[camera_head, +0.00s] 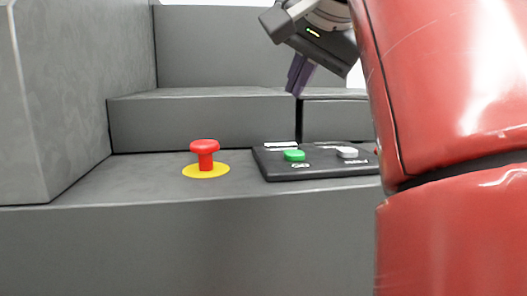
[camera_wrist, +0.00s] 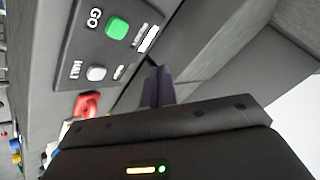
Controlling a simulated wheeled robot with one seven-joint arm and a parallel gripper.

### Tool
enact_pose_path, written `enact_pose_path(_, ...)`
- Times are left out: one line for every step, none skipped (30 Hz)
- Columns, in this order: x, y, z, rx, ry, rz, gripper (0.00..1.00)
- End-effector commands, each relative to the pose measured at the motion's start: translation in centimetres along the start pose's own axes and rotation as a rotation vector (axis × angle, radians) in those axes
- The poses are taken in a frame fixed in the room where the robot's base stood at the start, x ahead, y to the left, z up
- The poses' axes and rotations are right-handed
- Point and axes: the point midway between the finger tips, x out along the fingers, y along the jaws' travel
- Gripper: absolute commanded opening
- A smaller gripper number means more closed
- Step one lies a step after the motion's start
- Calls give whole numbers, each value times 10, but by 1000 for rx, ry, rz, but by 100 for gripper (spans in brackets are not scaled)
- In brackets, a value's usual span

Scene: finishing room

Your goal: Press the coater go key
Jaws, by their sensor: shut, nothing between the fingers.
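The coater's black key panel (camera_head: 320,170) lies on the grey ledge. Its green key (camera_head: 294,155) is at the left and a white key (camera_head: 347,152) at the right. In the wrist view the green key (camera_wrist: 117,27) is marked GO, and the white key (camera_wrist: 96,73) seems to be marked HALT. My gripper (camera_head: 295,88) is above and behind the panel in the head view, tilted, with its dark purple fingers together and empty. The fingers (camera_wrist: 153,75) also show in the wrist view, apart from the keys.
A red mushroom button (camera_head: 205,149) on a yellow disc (camera_head: 190,171) stands left of the panel. A red part (camera_wrist: 88,103) sits beside the white key. Grey housing rises at the left and behind. My red arm hides the right side.

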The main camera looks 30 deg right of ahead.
Motion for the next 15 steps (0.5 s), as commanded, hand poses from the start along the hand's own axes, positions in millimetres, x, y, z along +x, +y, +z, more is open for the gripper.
enact_pose_path(4, 4, 4, 1, -1, 1, 0)
enact_pose_path(6, 6, 6, 1, -1, 1, 0)
enact_pose_path(10, 8, 9, 2, -2, 2, 0)
enact_pose_path(13, 11, 11, 3, -1, 2, 0)
enact_pose_path(16, 13, 13, 2, -1, 2, 0)
enact_pose_path(26, 19, 18, 2, 0, 1, 0)
enact_pose_path(29, 22, 21, 2, 0, 1, 0)
enact_pose_path(32, 23, 23, 1, 0, 0, 0)
enact_pose_path(35, 26, 25, 1, 0, 0, 0)
enact_pose_path(37, 27, 27, 0, 0, 0, 0)
enact_pose_path(39, 28, 28, 0, -1, 0, 0)
enact_pose_path(41, 30, 30, 0, 0, 0, 0)
enact_pose_path(42, 31, 31, 0, 0, 0, 0)
enact_pose_path(44, 32, 32, 0, 0, 0, 0)
enact_pose_path(45, 33, 33, 0, 0, 0, 0)
